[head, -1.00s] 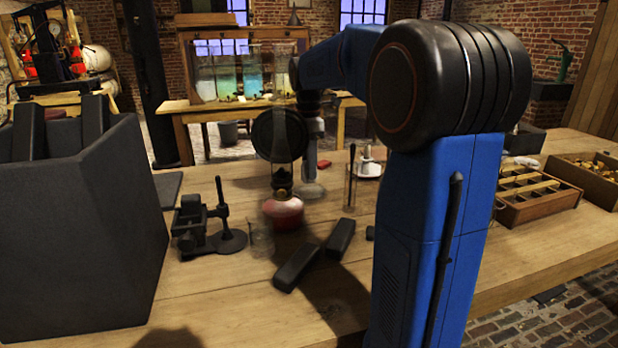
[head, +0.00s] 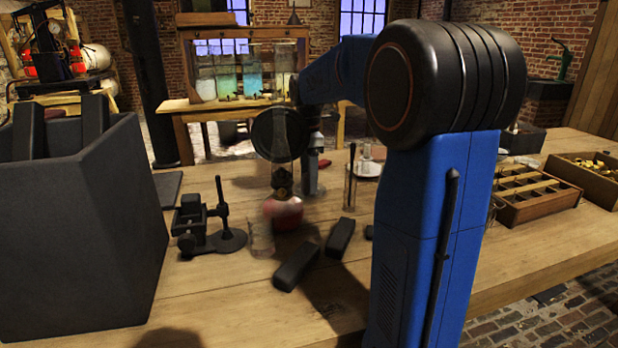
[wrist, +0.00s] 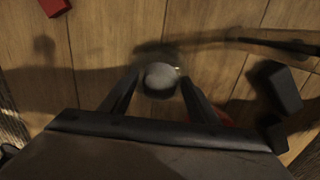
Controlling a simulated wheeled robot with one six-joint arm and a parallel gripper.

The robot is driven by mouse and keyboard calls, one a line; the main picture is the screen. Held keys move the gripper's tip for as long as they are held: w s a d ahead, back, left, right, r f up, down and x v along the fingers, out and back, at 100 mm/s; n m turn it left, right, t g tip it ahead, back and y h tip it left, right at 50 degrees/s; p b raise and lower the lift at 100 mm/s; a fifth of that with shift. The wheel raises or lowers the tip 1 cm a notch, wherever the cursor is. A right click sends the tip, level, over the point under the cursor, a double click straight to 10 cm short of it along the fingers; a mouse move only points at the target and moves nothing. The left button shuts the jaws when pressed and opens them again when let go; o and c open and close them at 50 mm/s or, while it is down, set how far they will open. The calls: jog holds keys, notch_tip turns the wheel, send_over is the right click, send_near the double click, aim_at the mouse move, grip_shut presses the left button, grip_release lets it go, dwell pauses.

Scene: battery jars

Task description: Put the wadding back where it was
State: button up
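My gripper shows in the wrist view (wrist: 160,80) with its two dark fingers apart. A pale grey, rounded piece (wrist: 160,76) lies between the fingertips. It may be the wadding, but it is too dark and blurred to be sure, and I cannot tell whether the fingers touch it. In the head view my gripper (head: 313,188) points down over the table, just right of and behind a red-based lamp or flask (head: 284,212). The fingertips and what lies between them are unclear there.
Two black blocks (head: 340,238) (head: 296,267) lie in front. A small black stand (head: 208,228) is at left, beside a large dark bin (head: 75,235). A white dish (head: 371,170) stands right of my gripper. A partitioned wooden tray (head: 540,206) is at the right.

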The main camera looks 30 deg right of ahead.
notch_tip(320, 180, up, 12)
jog(key=shift+r, duration=0.15)
dwell(0.5)
jog(key=shift+a, duration=0.1)
dwell(0.4)
